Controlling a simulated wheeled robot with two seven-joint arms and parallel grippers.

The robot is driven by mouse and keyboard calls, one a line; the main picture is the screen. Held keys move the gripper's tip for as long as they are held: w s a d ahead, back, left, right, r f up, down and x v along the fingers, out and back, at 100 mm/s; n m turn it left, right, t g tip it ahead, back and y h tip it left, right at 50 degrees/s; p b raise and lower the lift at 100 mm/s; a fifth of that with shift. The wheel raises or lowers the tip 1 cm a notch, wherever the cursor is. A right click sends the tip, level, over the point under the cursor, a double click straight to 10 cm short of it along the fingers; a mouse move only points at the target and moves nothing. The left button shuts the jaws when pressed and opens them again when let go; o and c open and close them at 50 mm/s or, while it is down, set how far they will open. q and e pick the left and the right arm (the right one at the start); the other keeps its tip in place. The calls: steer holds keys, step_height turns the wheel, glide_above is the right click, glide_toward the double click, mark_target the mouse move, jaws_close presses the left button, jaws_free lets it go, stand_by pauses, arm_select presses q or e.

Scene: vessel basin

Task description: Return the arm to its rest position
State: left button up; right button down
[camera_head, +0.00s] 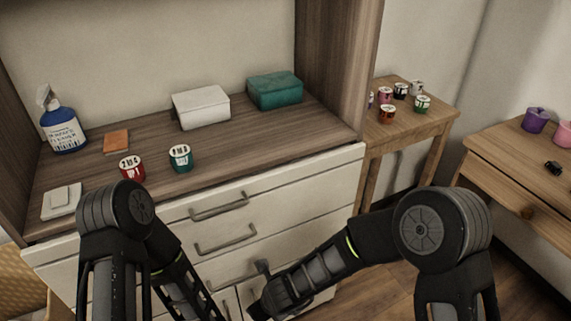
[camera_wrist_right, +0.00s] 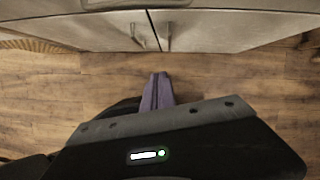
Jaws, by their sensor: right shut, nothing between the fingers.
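My right arm (camera_head: 330,266) reaches in from the right in the head view, with its forearm pointing left and down in front of the drawers. In the right wrist view my right gripper (camera_wrist_right: 158,76) shows as two purple-grey fingers held together, with nothing between them, above the wooden floor (camera_wrist_right: 215,85). My left arm (camera_head: 125,208) is bent downward at the left of the head view, and its gripper is out of the picture.
The cabinet (camera_head: 275,197) with handled drawers stands close in front. Its top holds a spray bottle (camera_head: 63,133), a white box (camera_head: 201,107), a teal box (camera_head: 275,90) and two small tubs. A side table (camera_head: 440,117) with small tubs and another table (camera_head: 500,150) stand right.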

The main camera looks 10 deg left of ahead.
steer(key=s+d+f+n+p, duration=0.1)
steer(key=s+d+n+p, duration=0.15)
steer(key=d+n, duration=0.35)
steer(key=s+d+n+p, duration=0.1)
steer(key=d+n+p, duration=0.2)
steer(key=d+n, duration=0.3)
steer(key=s+d+n+g+y+p, duration=0.1)
steer(key=s+d+n, duration=0.4)
steer(key=s+n, duration=0.5)
steer(key=r+n+g+p, duration=0.1)
steer(key=n+p, duration=0.1)
steer(key=n, duration=0.1)
steer(key=shift+d+p, duration=0.15)
steer(key=shift+p, duration=0.25)
steer(key=shift+s, duration=0.1)
